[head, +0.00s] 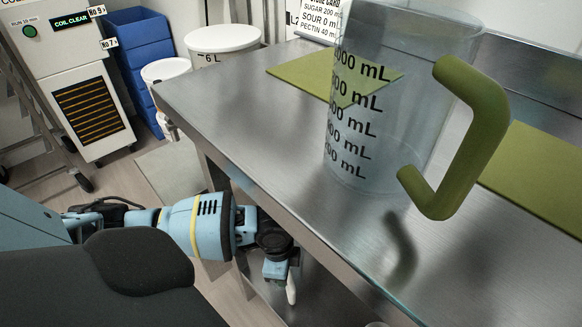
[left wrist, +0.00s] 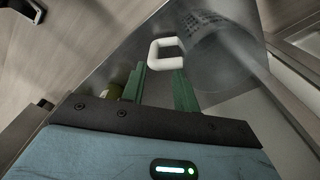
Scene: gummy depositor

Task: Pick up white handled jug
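A clear jug with a white loop handle (left wrist: 165,53) shows in the left wrist view; its see-through, marked body (left wrist: 218,55) is to the right of the handle. My left gripper (left wrist: 158,88) is open, its two green fingers apart and empty, with the handle just beyond the fingertips. In the head view my left gripper (head: 278,266) is low beside the table's near edge; its fingertips are not clear there. A small white piece (head: 291,290) shows below it; I cannot tell if it is the handle. My right gripper is not in view.
A large clear measuring jug with a green handle (head: 465,140) stands on the steel table (head: 270,165). Green mats (head: 300,72) lie on the table. White lidded tubs (head: 222,40), blue bins (head: 140,45) and a cooling unit (head: 75,80) stand behind. An olive object (left wrist: 113,92) sits beside my left finger.

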